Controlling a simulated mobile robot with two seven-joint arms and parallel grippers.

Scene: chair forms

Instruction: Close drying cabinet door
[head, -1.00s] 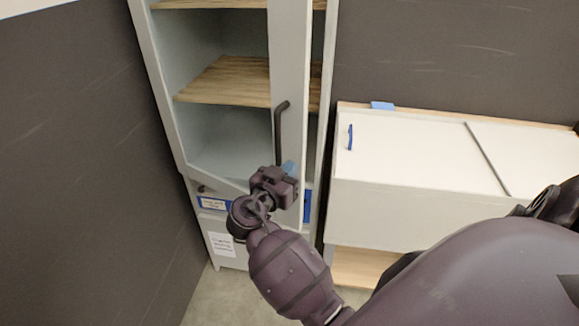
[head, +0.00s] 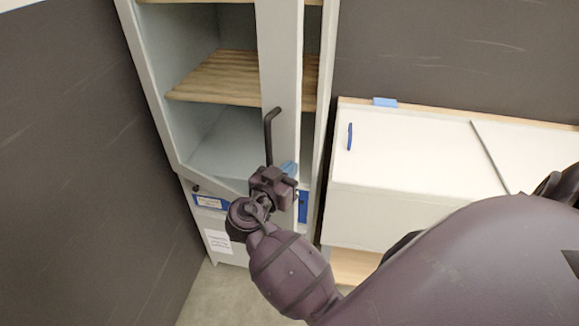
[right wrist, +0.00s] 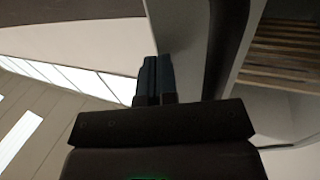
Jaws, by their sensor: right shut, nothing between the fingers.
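The drying cabinet (head: 160,120) stands at the upper middle of the head view, with its door (head: 283,70) ajar and the shelves showing to the left of it. A dark bar handle (head: 269,135) is on the door. My right gripper (head: 286,170) is at the lower part of the door, just below the handle. In the right wrist view its fingers (right wrist: 153,80) are together and empty, with the door and dark handle (right wrist: 226,45) close on their right. Whether they touch the door cannot be told. My left gripper is out of view.
A white low cabinet (head: 410,150) with a blue handle (head: 349,136) stands to the right. A dark wall (head: 70,150) closes in on the left. A wooden shelf (head: 225,78) is inside the drying cabinet. A little floor (head: 210,290) is clear below.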

